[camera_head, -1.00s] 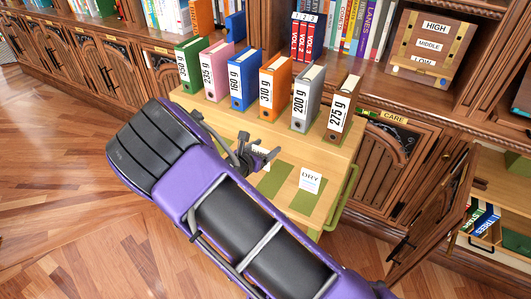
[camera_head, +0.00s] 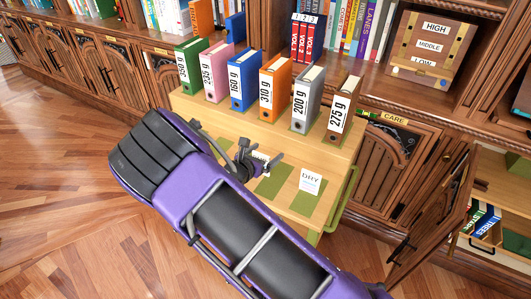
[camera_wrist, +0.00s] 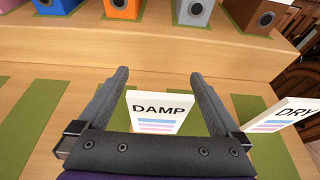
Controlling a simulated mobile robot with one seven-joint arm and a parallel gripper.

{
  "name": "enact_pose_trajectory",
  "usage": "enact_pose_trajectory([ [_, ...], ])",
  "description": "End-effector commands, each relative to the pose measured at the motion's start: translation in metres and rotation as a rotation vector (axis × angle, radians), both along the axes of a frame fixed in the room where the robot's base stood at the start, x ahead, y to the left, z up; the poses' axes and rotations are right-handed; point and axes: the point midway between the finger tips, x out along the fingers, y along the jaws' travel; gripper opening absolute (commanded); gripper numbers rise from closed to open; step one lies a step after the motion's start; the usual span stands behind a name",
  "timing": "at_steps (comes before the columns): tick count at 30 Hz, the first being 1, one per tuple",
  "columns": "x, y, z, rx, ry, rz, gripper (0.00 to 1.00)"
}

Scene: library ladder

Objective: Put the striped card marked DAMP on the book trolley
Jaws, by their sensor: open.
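The white card marked DAMP (camera_wrist: 157,111), with blue and pink stripes, stands between my gripper's spread fingers in the wrist view. Its lower edge is hidden by the gripper body. My gripper (camera_wrist: 160,75) is open, a finger on either side of the card, with no clear contact. In the head view my gripper (camera_head: 268,162) is low over the front part of the wooden book trolley (camera_head: 240,130), and only a sliver of the card shows there. The trolley has green strips and a green side handle (camera_head: 343,198).
A DRY card (camera_head: 310,181) stands just right of my gripper; it also shows in the wrist view (camera_wrist: 285,122). Several weighted binders (camera_head: 240,80) line the raised back step. An open cabinet door (camera_head: 430,220) is at the right. Floor is clear at the left.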

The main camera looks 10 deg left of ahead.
Motion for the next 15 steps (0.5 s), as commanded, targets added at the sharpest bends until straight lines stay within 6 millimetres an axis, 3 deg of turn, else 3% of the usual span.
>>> enact_pose_trajectory([
  [15,-0.087,0.032,0.036,0.001,0.000,0.003,1.00],
])
